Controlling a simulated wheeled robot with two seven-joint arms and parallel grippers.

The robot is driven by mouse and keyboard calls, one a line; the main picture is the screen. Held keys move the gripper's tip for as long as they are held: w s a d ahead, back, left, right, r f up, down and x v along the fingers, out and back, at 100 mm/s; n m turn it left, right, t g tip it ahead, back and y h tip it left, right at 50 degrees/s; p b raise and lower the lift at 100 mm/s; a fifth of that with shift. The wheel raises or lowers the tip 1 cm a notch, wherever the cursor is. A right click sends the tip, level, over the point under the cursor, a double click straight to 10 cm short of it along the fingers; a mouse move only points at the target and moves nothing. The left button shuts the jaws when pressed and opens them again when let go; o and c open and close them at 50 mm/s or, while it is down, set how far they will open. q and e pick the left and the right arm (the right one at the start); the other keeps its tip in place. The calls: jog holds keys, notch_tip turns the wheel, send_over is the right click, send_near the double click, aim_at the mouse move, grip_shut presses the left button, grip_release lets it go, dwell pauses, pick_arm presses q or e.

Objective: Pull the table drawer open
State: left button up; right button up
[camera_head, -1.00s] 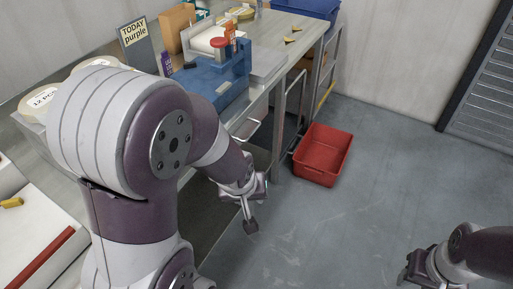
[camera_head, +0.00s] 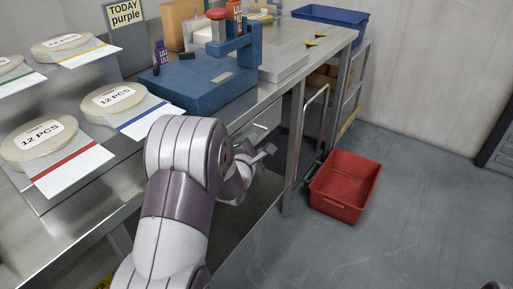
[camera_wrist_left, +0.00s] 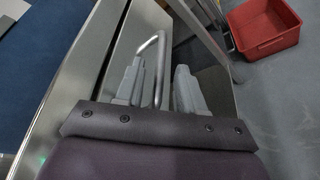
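The table drawer (camera_head: 258,124) is under the steel worktop, and its front looks flush with the table. In the left wrist view the drawer front (camera_wrist_left: 147,22) is a grey panel beside the worktop edge. Its silver bar handle (camera_wrist_left: 160,62) bends out from the panel and runs down between my left gripper's fingers. My left gripper (camera_wrist_left: 158,88) is open around the handle, with a visible gap on the right finger's side. In the head view the left gripper (camera_head: 262,153) is just below the worktop edge.
A red bin (camera_head: 345,186) stands on the floor right of the table leg (camera_head: 293,150). On the worktop are a blue fixture (camera_head: 195,88) and several labelled reels (camera_head: 40,140). The floor at right is clear.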

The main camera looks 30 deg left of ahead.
pick_arm(q)
jog(key=shift+x, duration=1)
pick_arm(e)
jog(key=shift+f, duration=0.2)
pick_arm(q)
jog(key=shift+c, duration=0.3)
grip_shut()
jog(key=shift+d, duration=0.15)
pick_arm(e)
jog(key=shift+d, duration=0.15)
